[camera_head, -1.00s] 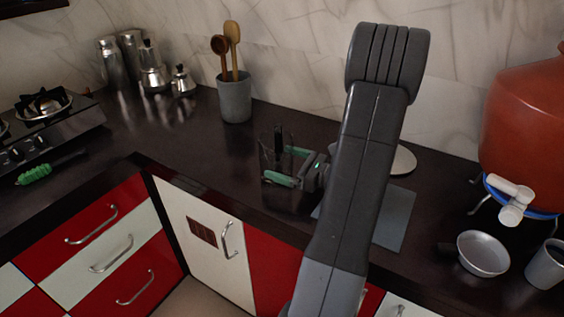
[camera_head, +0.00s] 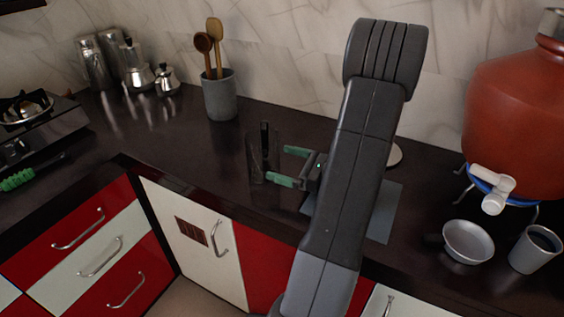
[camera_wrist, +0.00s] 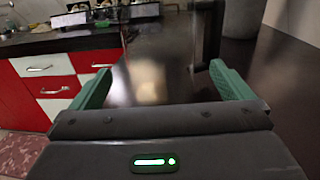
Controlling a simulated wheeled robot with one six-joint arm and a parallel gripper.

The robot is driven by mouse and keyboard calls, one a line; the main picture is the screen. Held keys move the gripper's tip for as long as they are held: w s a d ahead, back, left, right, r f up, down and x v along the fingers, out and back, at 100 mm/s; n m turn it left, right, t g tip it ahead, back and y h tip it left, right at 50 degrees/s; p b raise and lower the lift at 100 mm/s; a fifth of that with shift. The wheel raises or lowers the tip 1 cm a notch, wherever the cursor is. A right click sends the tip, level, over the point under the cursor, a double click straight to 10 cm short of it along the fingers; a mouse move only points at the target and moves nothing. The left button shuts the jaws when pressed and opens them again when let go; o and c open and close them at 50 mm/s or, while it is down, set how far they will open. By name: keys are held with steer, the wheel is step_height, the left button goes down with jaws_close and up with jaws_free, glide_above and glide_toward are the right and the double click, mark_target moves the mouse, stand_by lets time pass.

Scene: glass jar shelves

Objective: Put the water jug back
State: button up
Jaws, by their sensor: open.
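The water jug (camera_head: 256,160) is a clear glass vessel with a dark upright handle. It stands upright on the dark counter, left of my gripper. My gripper (camera_head: 288,166) is open, its green-padded fingers pointing left toward the jug, with a small gap between fingertips and glass. In the wrist view the jug's dark handle (camera_wrist: 208,38) stands beyond my open fingers (camera_wrist: 165,88), nearer the right one. The glass is hard to make out there. Whether it holds water I cannot tell.
A grey mat (camera_head: 382,222) lies partly behind my arm. A grey utensil crock (camera_head: 221,97) stands behind the jug. On the right are a red dispenser (camera_head: 515,120), a metal bowl (camera_head: 468,243) and a cup (camera_head: 535,250). Counter left of the jug is clear.

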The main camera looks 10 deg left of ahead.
steer(key=shift+v, duration=1.3)
steer(key=shift+d, duration=0.15)
steer(key=v, duration=1.3)
steer(key=shift+d, duration=0.3)
steer(key=x, duration=1.4)
steer(key=shift+a, duration=0.1)
steer(key=shift+x, duration=3.95)
steer(key=shift+s+r, duration=0.15)
steer(key=shift+r, duration=0.1)
